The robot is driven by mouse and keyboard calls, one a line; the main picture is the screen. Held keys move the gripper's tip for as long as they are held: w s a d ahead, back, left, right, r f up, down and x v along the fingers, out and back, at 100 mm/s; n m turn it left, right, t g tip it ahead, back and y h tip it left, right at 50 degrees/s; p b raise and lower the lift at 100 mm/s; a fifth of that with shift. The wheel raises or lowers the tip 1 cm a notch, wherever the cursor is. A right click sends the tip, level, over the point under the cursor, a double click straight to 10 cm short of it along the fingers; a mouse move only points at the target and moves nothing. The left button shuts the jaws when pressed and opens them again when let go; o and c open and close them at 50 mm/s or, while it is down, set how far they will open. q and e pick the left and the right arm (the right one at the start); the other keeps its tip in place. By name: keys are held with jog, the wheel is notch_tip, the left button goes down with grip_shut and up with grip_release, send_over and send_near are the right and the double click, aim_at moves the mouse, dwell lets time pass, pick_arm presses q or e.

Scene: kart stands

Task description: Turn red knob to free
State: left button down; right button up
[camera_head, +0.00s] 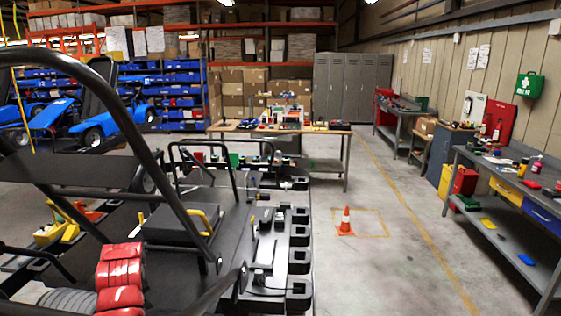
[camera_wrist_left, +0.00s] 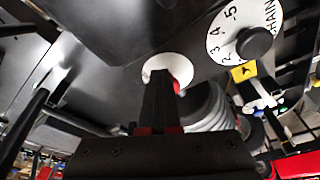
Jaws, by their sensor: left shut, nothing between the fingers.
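In the left wrist view my left gripper (camera_wrist_left: 160,76) is shut and empty, its dark fingertips in front of a small white round dial (camera_wrist_left: 181,65). A small bit of red (camera_wrist_left: 177,88) shows at the right edge of the fingers, on the lower part of this dial. It looks like the red knob, mostly hidden behind the fingers. I cannot tell whether the fingertips touch it, nor which way it points. To the right is a larger white dial (camera_wrist_left: 222,42) with numbers, the word CHAIN and a black knob (camera_wrist_left: 255,43). I do not make out my grippers in the head view.
A dark panel (camera_wrist_left: 110,25) surrounds the dials. In the head view a black kart frame (camera_head: 135,85) fills the left, beside a black stand top (camera_head: 245,225). Open floor lies right of it, with an orange cone (camera_head: 346,222). Workbenches (camera_head: 500,210) line the right wall.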

pick_arm(q)
jog(key=shift+a, duration=0.15)
jog(key=shift+b, duration=0.3)
jog(key=shift+s+r+p, duration=0.15)
jog(key=shift+p, duration=0.15)
jog(key=shift+s+a+p, duration=0.3)
jog(key=shift+s+p, duration=0.2)
jog(key=shift+p, duration=0.25)
jog(key=shift+s+a, duration=0.1)
jog(key=shift+s+p, duration=0.1)
jog(key=shift+p, duration=0.4)
jog(key=shift+s+d+p, duration=0.15)
jog(key=shift+d+p, duration=0.1)
jog(key=shift+p, duration=0.1)
